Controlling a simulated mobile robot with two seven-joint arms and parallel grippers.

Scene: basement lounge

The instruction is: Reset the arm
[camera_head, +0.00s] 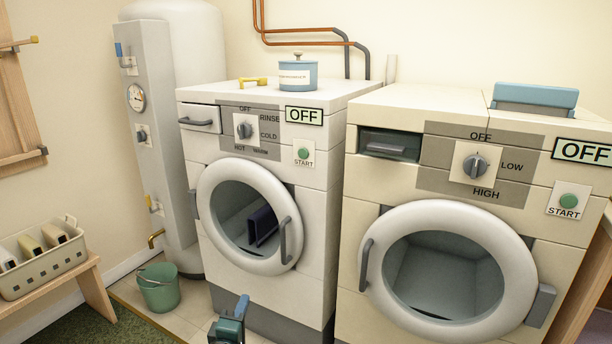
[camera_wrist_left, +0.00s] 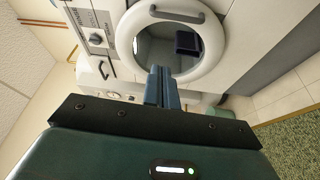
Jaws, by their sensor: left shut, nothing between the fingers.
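My left gripper (camera_head: 242,302) is low in front of the left washing machine (camera_head: 312,215), at the bottom of the head view. Its blue fingers are together with nothing between them. In the left wrist view the shut fingers (camera_wrist_left: 161,82) point at the round door ring of that machine, apart from it as far as I can tell. A dark purple item (camera_head: 263,226) lies inside its drum. It also shows in the wrist view (camera_wrist_left: 187,43). My right gripper is not in view.
A second machine (camera_head: 562,225) stands at the right. Both displays read OFF. A blue pot (camera_head: 297,76) and a yellow-handled item (camera_head: 252,82) sit on the left machine. A green bucket (camera_head: 159,288) stands on the floor. A basket (camera_head: 40,270) rests on a bench at left.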

